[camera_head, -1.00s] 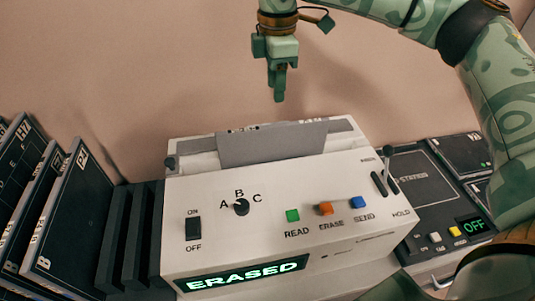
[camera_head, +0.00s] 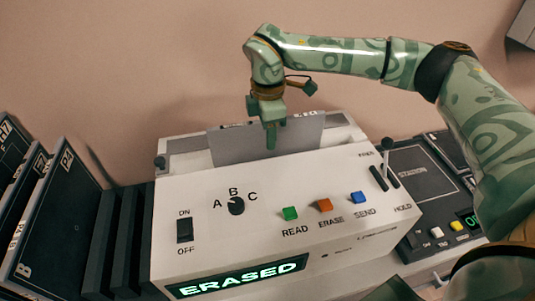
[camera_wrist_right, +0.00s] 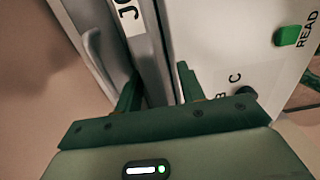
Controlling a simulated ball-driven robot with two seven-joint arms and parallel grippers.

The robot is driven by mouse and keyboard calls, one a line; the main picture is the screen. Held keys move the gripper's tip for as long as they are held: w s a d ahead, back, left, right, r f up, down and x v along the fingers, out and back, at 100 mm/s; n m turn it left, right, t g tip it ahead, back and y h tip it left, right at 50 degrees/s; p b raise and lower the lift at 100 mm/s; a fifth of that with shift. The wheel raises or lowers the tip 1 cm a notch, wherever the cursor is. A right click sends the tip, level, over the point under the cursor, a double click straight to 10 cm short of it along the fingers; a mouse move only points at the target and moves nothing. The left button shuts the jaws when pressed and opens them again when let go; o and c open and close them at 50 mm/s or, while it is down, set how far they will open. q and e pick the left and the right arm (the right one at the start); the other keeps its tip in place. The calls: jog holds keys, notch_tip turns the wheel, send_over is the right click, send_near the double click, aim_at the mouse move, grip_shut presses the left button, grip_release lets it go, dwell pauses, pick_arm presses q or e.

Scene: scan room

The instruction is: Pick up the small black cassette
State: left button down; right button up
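A dark grey flat cassette (camera_head: 222,143) stands in the top slot of the white machine (camera_head: 330,180). I cannot tell for sure that it is the small black cassette. In the right wrist view its edge (camera_wrist_right: 148,55) carries a white label. My right gripper (camera_head: 270,142) points down at the cassette, with its fingers overlapping it in the head view. In the right wrist view the right gripper (camera_wrist_right: 158,88) is open, its fingers apart on either side of the cassette's edge; contact cannot be told. My left gripper is not in view.
Black cassettes (camera_head: 50,220) with letter labels stand in a rack at the left. The machine's front has a knob (camera_head: 236,206), coloured buttons and a display (camera_head: 237,277) reading ERASED. A lever (camera_head: 387,160) rises at its right, beside a dark device (camera_head: 420,172).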

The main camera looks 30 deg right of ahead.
jog(key=shift+r, duration=0.1)
grip_shut()
dwell(1.2)
